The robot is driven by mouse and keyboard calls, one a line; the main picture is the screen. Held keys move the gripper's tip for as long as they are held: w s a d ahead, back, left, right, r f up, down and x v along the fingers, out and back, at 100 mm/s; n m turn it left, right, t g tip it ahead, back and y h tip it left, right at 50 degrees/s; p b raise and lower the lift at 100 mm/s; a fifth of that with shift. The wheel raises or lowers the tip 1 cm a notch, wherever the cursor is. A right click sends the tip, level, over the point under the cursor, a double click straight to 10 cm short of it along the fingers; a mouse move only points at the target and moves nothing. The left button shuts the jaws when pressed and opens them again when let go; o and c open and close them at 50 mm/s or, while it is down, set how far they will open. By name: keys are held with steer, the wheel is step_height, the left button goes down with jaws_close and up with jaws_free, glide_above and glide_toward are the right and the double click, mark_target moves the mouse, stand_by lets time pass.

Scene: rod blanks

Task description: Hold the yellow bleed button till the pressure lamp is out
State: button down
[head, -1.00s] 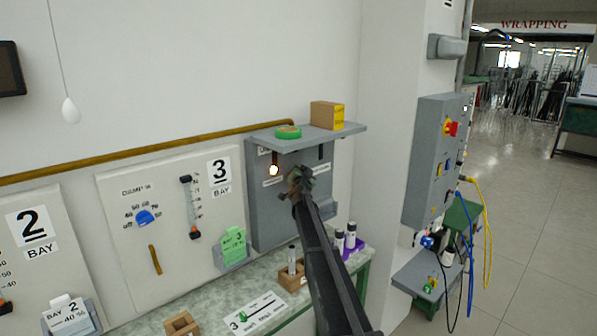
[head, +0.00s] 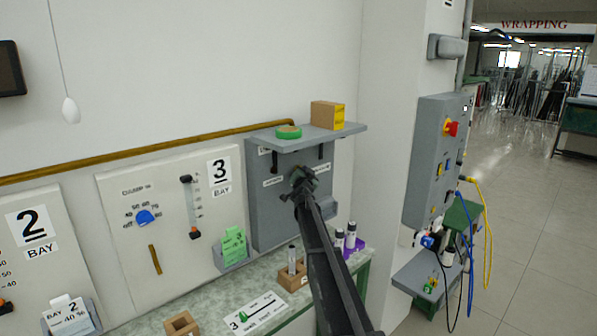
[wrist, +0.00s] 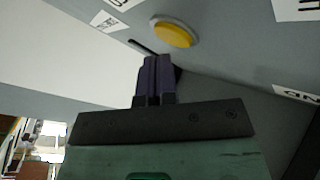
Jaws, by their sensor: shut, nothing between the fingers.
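The grey panel box (head: 262,218) stands against the wall under a shelf. Its pressure lamp (head: 275,160) shows dark, with no glow, in the head view. The yellow bleed button (wrist: 173,33) sits in a pale round collar in the wrist view. My gripper (head: 301,178) is in front of the box, and its arm hides part of the box's face. In the wrist view my gripper (wrist: 157,60) is shut and empty. Its fingertips lie just below the button in the picture and do not cover it. The button is hidden behind my gripper in the head view.
The grey shelf (head: 318,136) above my gripper carries green tape (head: 288,132) and a cardboard box (head: 327,115). Below, a bench (head: 205,312) holds wooden blocks and bottles. A switch cabinet (head: 428,160) is on the right.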

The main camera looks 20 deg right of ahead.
steer(key=shift+s, duration=0.2)
steer(key=s, duration=0.1)
steer(key=s+d, duration=0.1)
steer(key=s, duration=0.1)
steer(key=s+d, duration=0.1)
steer(key=shift+s, duration=0.35)
stand_by(0.4)
